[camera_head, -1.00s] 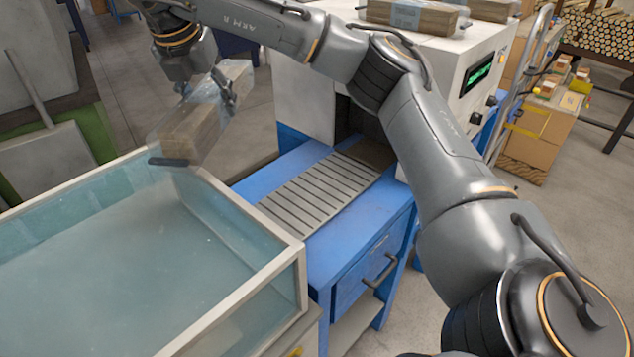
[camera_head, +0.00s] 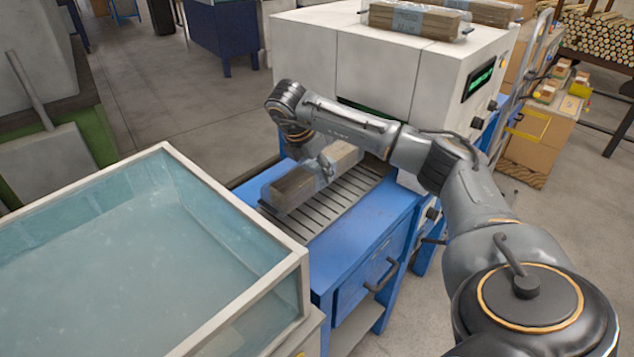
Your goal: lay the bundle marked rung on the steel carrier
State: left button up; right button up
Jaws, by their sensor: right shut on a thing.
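My right gripper (camera_head: 325,165) is shut on a wrapped wood bundle (camera_head: 296,189), gripping it around the middle. The bundle is over the slatted steel carrier (camera_head: 323,213) on the blue bench in front of the white machine. It looks low over the slats; I cannot tell if it touches them. No marking on this bundle is readable from here. Part of the bundle is hidden by the gripper and wrist. My left gripper is not in view.
A glass-walled tank (camera_head: 130,250) with a pale rim stands just left of the carrier. A blue drawer with a handle (camera_head: 381,275) faces front.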

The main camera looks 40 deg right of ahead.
aim_at(309, 168)
notch_tip(309, 168, down, 4)
jog(key=shift+f+p, duration=0.15)
jog(key=shift+p, duration=0.25)
jog(key=shift+f, duration=0.3)
jog(key=o, duration=1.6)
jog(key=shift+r, duration=0.25)
jog(key=b+v, duration=0.2)
jog(key=v, duration=0.6)
jog(key=shift+a, duration=0.2)
jog(key=v, duration=0.2)
jog(key=shift+a+r+p, duration=0.1)
jog(key=shift+r+p, duration=0.25)
jog(key=shift+r, duration=0.05)
jog(key=shift+s+a+r, duration=0.1)
jog(key=shift+a+r, duration=0.1)
jog(key=shift+r, duration=0.2)
